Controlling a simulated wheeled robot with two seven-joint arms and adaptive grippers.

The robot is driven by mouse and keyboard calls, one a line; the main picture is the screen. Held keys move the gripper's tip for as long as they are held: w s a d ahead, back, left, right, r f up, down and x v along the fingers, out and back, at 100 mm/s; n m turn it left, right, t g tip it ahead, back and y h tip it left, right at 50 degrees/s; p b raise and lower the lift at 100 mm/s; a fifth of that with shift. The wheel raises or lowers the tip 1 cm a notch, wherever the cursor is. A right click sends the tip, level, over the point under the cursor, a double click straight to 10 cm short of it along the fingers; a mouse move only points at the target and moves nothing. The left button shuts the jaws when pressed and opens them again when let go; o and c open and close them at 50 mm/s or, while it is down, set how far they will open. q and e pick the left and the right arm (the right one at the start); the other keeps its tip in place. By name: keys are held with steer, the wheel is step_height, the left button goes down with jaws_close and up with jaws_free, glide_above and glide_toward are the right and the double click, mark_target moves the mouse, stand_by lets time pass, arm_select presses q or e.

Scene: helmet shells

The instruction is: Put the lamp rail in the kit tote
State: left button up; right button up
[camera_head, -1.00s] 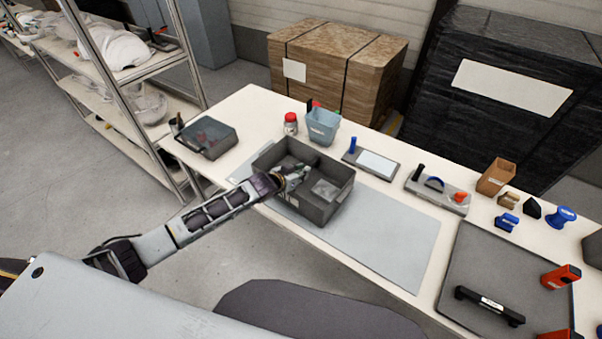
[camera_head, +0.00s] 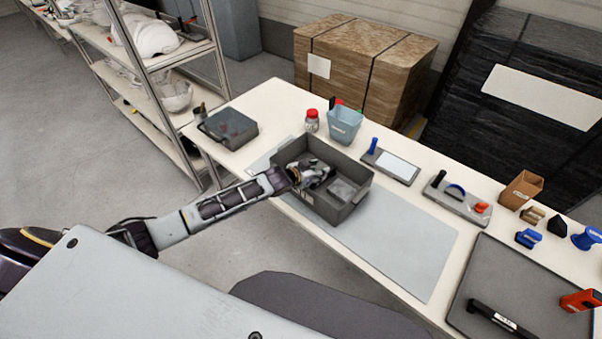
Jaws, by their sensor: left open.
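The grey kit tote (camera_head: 346,213) stands on the white table near its left part. My left gripper (camera_head: 322,174) is at the tote, over its inside, open. It hides part of the tote's inside. A pale, see-through-looking item (camera_head: 343,189) lies on the tote floor to the right of the gripper. A black bar with a white label, which may be the lamp rail (camera_head: 503,322), lies on the dark grey mat (camera_head: 500,275) at the lower right. My right gripper is not in view.
A blue bin (camera_head: 344,125), a red-lidded jar (camera_head: 312,121) and a dark tray (camera_head: 229,128) stand behind and left of the tote. A tool board (camera_head: 457,198) and small blue and red items are at the right.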

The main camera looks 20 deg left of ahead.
arm_select(q)
steer(key=shift+v, duration=1.2)
steer(key=shift+r+b+v, duration=0.2)
steer(key=shift+b+v, duration=0.15)
steer(key=shift+v, duration=3.85)
steer(key=shift+r, duration=0.15)
